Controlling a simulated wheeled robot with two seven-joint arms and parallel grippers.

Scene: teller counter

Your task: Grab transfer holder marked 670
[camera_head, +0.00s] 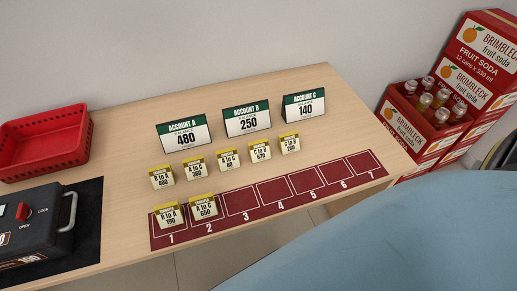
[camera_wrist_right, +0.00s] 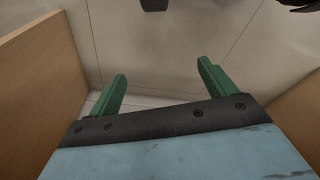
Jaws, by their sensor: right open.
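The transfer holder that reads 670 (camera_head: 261,152) is a small cream tent card with a yellow top. It stands upright on the wooden counter in the head view, fourth from the left in a back row of similar holders, above the red numbered strip. My right gripper (camera_wrist_right: 162,70) shows only in the right wrist view. Its two green fingers are apart with nothing between them, over pale floor tiles beside wooden panels, and no holder is in that view. My left gripper is not in view.
The red strip (camera_head: 233,217) has holders on slots 1 and 2; slots 3 to 7 are bare. Green-topped account signs (camera_head: 248,121) stand behind the row. A red basket (camera_head: 45,143) and black box (camera_head: 38,225) are at left. Soda crates (camera_head: 425,120) stand off the counter's right end.

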